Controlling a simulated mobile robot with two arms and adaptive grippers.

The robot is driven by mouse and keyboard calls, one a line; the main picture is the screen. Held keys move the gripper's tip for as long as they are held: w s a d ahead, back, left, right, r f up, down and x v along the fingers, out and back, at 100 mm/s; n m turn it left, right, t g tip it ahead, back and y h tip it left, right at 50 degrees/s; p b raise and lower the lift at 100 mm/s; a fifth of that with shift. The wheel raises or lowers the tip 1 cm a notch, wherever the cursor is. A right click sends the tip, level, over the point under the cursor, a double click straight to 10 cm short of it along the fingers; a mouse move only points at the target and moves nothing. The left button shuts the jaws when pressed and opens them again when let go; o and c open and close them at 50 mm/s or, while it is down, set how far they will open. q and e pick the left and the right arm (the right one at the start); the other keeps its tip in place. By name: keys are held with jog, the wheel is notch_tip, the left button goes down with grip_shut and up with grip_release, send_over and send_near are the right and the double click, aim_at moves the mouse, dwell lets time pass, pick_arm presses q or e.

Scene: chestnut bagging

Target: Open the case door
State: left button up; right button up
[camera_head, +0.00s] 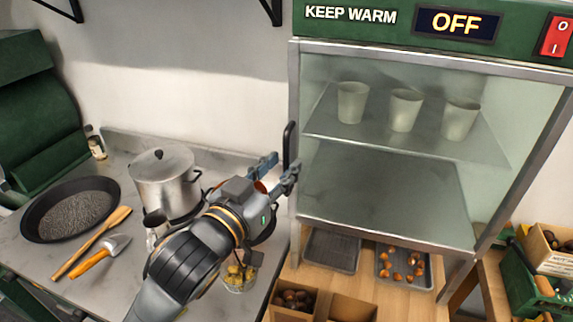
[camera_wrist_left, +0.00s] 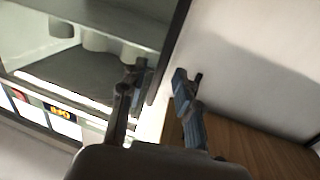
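The warming case (camera_head: 440,55) stands on the right in the head view, with a green top reading KEEP WARM and OFF. Its metal-framed glass door (camera_head: 385,185) looks closed. A black upright handle (camera_head: 290,143) is at the door's left edge. My left gripper (camera_head: 279,172) is just below and beside the handle, fingers apart and nothing held between them. My right gripper is not in view.
Cups (camera_head: 404,110) stand on the shelf inside. Below the case are an empty tray (camera_head: 333,250), a tray of chestnuts (camera_head: 420,281) and wooden bins (camera_head: 345,308). Left counter holds a pot (camera_head: 166,180), a black pan (camera_head: 48,233) and tools. A red switch (camera_head: 556,36) is at top right.

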pick_arm(q)
jog(key=shift+x, duration=1.3)
jog(key=shift+c, duration=0.4)
grip_shut()
